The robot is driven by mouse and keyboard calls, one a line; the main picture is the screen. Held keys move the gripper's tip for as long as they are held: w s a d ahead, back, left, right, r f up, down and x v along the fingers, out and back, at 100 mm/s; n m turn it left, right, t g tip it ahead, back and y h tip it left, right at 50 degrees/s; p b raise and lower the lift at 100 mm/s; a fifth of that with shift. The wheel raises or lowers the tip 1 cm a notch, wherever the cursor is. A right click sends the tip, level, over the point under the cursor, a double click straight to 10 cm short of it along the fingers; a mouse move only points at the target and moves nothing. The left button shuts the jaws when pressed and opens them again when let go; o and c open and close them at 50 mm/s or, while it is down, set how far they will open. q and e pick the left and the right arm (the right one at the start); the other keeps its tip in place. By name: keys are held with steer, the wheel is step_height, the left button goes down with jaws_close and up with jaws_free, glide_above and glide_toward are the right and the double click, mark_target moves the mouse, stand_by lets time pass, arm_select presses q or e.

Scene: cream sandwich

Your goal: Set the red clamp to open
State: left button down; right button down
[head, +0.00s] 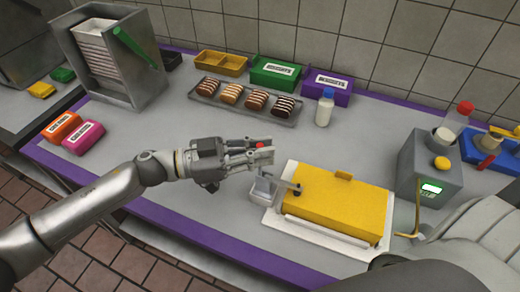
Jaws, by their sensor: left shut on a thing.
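My left gripper (262,156) reaches in from the left and is shut on the red clamp (260,145). Only a small red part of the clamp shows between the fingers; the rest of the handle is hidden. Below the fingers, a grey metal bracket (264,190) stands at the left edge of a white base (291,233). A dark-tipped arm (296,189) lies over the left end of a yellow block-shaped cover (335,205). I cannot tell whether its tip presses on the cover. My right gripper is not in view.
A tray of striped pastries (243,98) and a milk bottle (325,107) stand behind the gripper. A grey machine (430,170) with a yellow knob stands at the right. Orange (61,127) and pink (84,138) boxes lie at the left. The counter's front left is clear.

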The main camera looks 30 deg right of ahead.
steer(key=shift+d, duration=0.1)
